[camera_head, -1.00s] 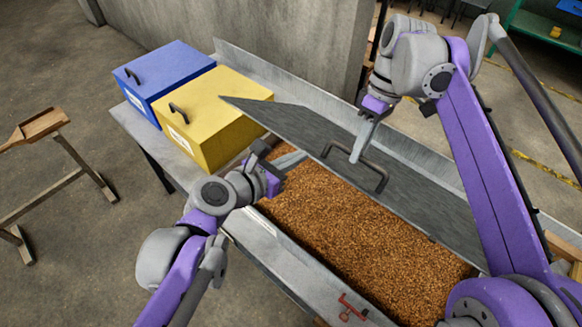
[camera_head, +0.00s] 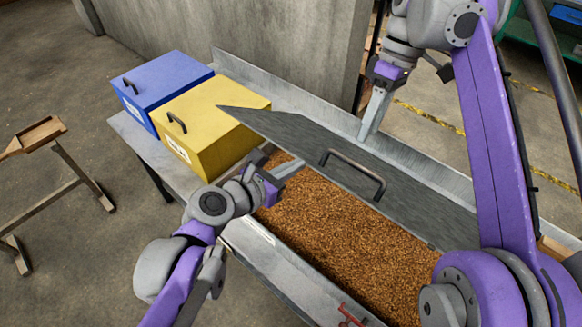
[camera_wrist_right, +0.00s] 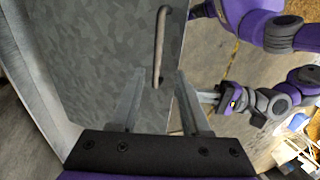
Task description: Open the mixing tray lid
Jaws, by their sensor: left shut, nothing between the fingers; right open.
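The mixing tray lid (camera_head: 300,145) is a grey metal sheet, raised and tilted over the tray (camera_head: 262,235) of brown grain. Its dark bar handle (camera_head: 352,170) faces up; the handle also shows in the right wrist view (camera_wrist_right: 160,45). My left gripper (camera_head: 290,170) is shut and empty, its tips close to the underside of the lid's near-left part; contact cannot be told. It also shows in the right wrist view (camera_wrist_right: 212,97). My right gripper (camera_head: 368,130) is open and empty, beyond the handle near the lid's far side and the tray's back wall.
A yellow box (camera_head: 215,120) and a blue box (camera_head: 165,80) stand on the table to the left of the tray. A red clamp-like part (camera_head: 350,317) sits on the tray's front edge. A grey wall (camera_head: 290,45) stands behind. A wooden stand (camera_head: 60,180) is at far left.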

